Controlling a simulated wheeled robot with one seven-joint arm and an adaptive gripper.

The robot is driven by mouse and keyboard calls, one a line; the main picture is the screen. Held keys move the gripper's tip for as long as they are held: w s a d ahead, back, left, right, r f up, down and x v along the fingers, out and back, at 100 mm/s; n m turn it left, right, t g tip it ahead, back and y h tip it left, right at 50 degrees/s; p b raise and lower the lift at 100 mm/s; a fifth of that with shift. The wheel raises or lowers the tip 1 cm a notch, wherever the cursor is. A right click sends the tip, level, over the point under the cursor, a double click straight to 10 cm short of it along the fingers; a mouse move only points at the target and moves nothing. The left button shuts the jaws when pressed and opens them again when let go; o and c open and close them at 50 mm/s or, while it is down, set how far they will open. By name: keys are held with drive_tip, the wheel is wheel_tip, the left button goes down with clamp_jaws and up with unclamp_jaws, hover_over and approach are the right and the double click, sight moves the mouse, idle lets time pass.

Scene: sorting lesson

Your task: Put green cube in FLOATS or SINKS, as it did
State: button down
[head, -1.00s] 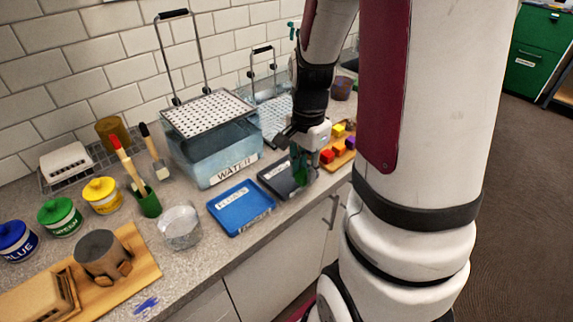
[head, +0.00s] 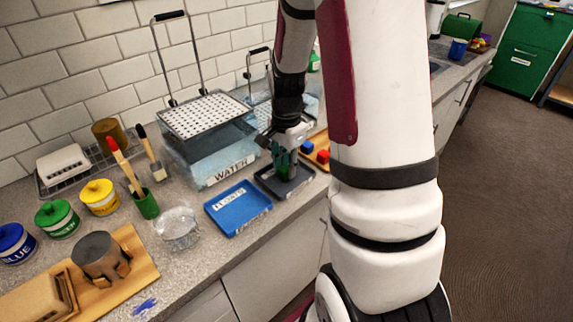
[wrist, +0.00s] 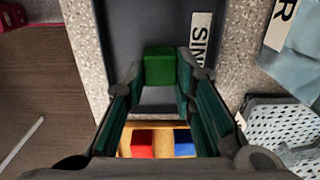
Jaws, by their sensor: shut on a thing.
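The green cube (wrist: 160,66) is between the fingertips of my gripper (head: 284,170), which is shut on it. In the wrist view the cube is over the dark grey tray (wrist: 125,28), whose label (wrist: 200,40) is partly hidden and reads "SIN". The tray also shows in the head view (head: 266,183) beneath my gripper. I cannot tell whether the cube touches the tray floor. The blue FLOATS tray (head: 240,222) lies empty to the left.
A water tank (head: 190,160) with a perforated platform (head: 205,115) stands behind the trays. A wooden board with a red block (wrist: 142,143) and a blue block (wrist: 183,142) lies beside the dark tray. A glass bowl (head: 177,228) stands left of the blue tray.

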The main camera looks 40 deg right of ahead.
drive_tip(key=shift+f, duration=0.1)
drive_tip(key=c, duration=1.3)
unclamp_jaws()
drive_tip(key=shift+c, duration=0.2)
wheel_tip(320, 180, up, 11)
drive_tip(key=s+a+r+n+t, duration=0.2)
drive_tip(key=s+a+r+n, duration=0.4)
drive_tip(key=a+r+n, duration=0.4)
drive_tip(key=s+a+r+n+t, duration=0.1)
drive_tip(key=s+a+n+t, duration=0.1)
drive_tip(key=s+a+n, duration=0.5)
drive_tip(key=shift+s+a+n+t, duration=0.35)
drive_tip(key=shift+s+a, duration=0.3)
drive_tip(key=shift+s, duration=0.8)
drive_tip(key=shift+r, duration=0.15)
